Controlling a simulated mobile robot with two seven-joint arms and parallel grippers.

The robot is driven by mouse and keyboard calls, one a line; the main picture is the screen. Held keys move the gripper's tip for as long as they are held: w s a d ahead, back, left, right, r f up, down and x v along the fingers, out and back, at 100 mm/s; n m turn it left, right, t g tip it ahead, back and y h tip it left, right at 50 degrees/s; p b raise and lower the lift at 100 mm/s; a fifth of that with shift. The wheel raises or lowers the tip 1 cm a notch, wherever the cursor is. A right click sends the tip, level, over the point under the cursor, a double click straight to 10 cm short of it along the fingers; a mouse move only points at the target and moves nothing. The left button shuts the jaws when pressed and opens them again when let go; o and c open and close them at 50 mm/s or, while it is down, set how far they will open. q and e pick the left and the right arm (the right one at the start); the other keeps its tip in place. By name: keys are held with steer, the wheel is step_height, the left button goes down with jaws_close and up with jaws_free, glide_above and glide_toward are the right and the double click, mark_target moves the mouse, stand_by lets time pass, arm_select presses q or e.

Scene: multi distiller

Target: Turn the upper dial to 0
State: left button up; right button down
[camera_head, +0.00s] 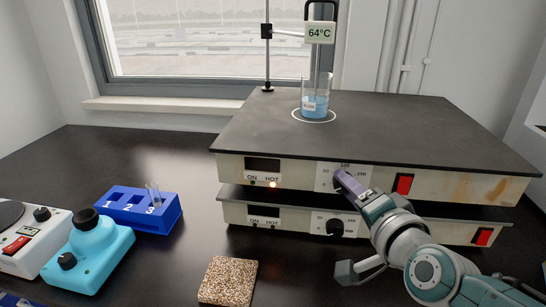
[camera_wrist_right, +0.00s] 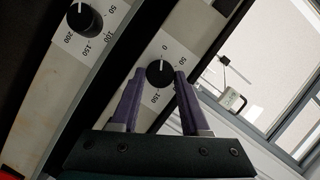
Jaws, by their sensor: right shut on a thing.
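The upper hot plate (camera_head: 290,172) sits above the lower hot plate (camera_head: 290,215). My right gripper (camera_head: 344,181) reaches its front panel in the head view and hides most of the upper dial there. In the right wrist view the black upper dial (camera_wrist_right: 160,74) sits between the purple fingertips of my right gripper (camera_wrist_right: 159,84), which is shut on it. Its white pointer mark points up, toward the printed 0. The lower dial (camera_head: 335,227) is free of the gripper; it also shows in the wrist view (camera_wrist_right: 85,18). My left gripper is not in view.
A beaker of blue liquid (camera_head: 315,104) stands on the upper plate under a 64°C thermometer (camera_head: 320,33). The orange HOT light is lit. A blue tube rack (camera_head: 140,208), a turquoise device (camera_head: 88,250) and a cork-like pad (camera_head: 228,281) are at left and front.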

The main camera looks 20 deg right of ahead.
steer(key=shift+c, duration=2)
jaws_free()
steer(key=p+v, duration=0.2)
steer(key=v, duration=0.8)
steer(key=shift+w+a, duration=0.1)
